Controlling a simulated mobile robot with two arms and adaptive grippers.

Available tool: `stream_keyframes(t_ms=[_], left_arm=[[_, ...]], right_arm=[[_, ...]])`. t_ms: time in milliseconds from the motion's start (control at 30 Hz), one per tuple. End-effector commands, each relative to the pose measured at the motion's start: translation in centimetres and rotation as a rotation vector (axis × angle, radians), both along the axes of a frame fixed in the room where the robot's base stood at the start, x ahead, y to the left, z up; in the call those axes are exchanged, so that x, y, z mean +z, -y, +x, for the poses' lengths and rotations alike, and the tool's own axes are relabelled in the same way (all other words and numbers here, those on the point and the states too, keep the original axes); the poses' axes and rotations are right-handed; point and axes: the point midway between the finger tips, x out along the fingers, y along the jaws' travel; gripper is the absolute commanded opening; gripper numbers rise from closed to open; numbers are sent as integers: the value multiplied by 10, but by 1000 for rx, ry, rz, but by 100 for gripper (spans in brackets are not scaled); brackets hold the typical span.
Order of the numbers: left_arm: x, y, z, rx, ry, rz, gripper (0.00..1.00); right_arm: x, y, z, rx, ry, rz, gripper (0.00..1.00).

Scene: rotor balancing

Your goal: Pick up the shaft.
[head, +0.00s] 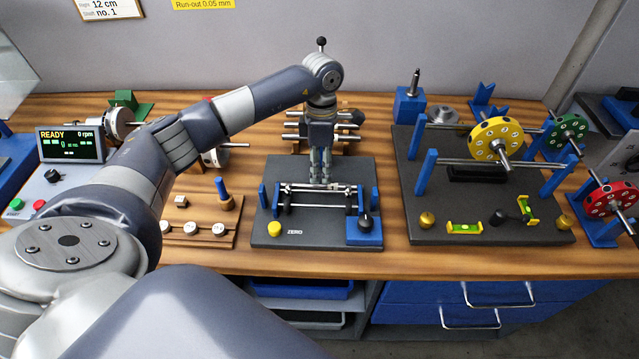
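A thin metal shaft (340,188) lies level, left to right, across the supports of a dark fixture (330,227) marked ZERO, in the middle of the bench. My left gripper (319,184) comes down over the shaft from behind, fingers pointing down at about its middle. The fingertips are at or very close to the shaft; I cannot tell whether they touch or grip it. The two fingers look close together, and their gap is hard to make out. My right gripper is not in view.
Behind my gripper, a rack holds several more shafts (295,137). To the right, a dark plate (415,208) carries blue posts and a yellow wheel (496,140). To the left are a wooden tray (183,242) and a READY display (70,143). The front bench strip is clear.

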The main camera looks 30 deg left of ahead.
Motion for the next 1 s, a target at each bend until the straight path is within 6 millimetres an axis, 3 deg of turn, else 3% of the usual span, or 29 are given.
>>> stream_keyframes(t_ms=[133,300,533,567,667,700,1000], left_arm=[[-19,-1,-5,1,-6,-1,28],[-39,0,-5,-1,-2,-2,28],[-42,0,-5,-1,0,-1,28],[-42,0,-5,-1,0,-1,26],[-42,0,-5,-1,0,-1,3],[-42,0,-5,-1,0,-1,0],[-40,0,-4,-1,2,-2,0]], right_arm=[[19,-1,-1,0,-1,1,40],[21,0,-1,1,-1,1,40],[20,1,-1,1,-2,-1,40],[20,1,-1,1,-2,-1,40],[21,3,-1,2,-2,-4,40],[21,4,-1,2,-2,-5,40],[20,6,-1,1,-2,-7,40]])
